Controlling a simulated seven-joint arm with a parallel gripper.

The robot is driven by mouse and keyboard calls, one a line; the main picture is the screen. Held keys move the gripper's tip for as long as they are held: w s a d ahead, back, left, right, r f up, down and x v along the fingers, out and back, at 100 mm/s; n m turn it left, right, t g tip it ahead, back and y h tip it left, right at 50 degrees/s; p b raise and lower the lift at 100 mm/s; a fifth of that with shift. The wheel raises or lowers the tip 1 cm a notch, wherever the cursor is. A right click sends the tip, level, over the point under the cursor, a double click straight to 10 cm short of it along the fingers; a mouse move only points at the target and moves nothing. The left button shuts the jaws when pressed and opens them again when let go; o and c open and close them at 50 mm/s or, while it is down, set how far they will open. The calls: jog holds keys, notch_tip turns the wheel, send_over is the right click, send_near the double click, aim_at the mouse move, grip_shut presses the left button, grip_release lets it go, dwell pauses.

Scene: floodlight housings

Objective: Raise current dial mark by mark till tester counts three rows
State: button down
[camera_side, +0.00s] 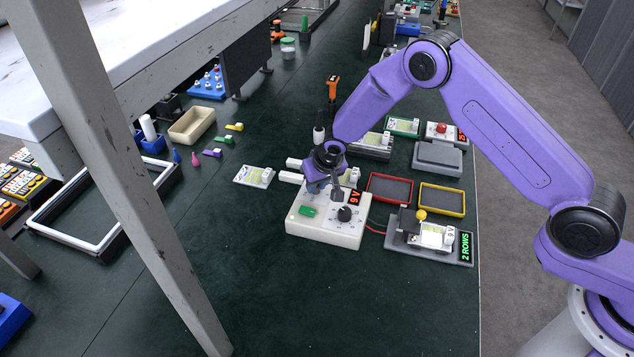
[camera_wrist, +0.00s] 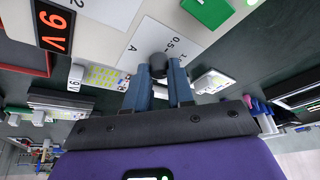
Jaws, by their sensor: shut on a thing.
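The white supply box (camera_side: 318,231) stands on the dark green bench top, with a red 9V display (camera_side: 355,198), a green switch (camera_side: 307,211) and a black knob (camera_side: 344,213). My gripper (camera_side: 318,187) is over its rear left part. In the wrist view its blue-grey fingers (camera_wrist: 158,78) are shut on a dark dial (camera_wrist: 158,64) beside the marks A and 0.5. The fingers partly cover the dial, and its pointer is not readable. The tester (camera_side: 405,243) at right reads 2 ROWS in green (camera_side: 466,247) and holds a white lamp panel (camera_side: 431,236).
A red-rimmed tray (camera_side: 389,188) and a yellow-rimmed tray (camera_side: 442,199) lie behind the tester. A red lead (camera_side: 376,230) joins the box and tester. A loose lamp panel (camera_side: 254,176) lies left of the box. The bench in front is clear. A pale steel post crosses the left foreground.

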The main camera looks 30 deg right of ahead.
jog(key=shift+s+a+m, duration=0.1)
jog(key=shift+m, duration=0.2)
dwell(0.4)
jog(key=c, duration=1)
grip_release()
jog(key=v, duration=1.7)
jog(key=shift+a+r, duration=0.2)
jog(key=shift+r, duration=0.05)
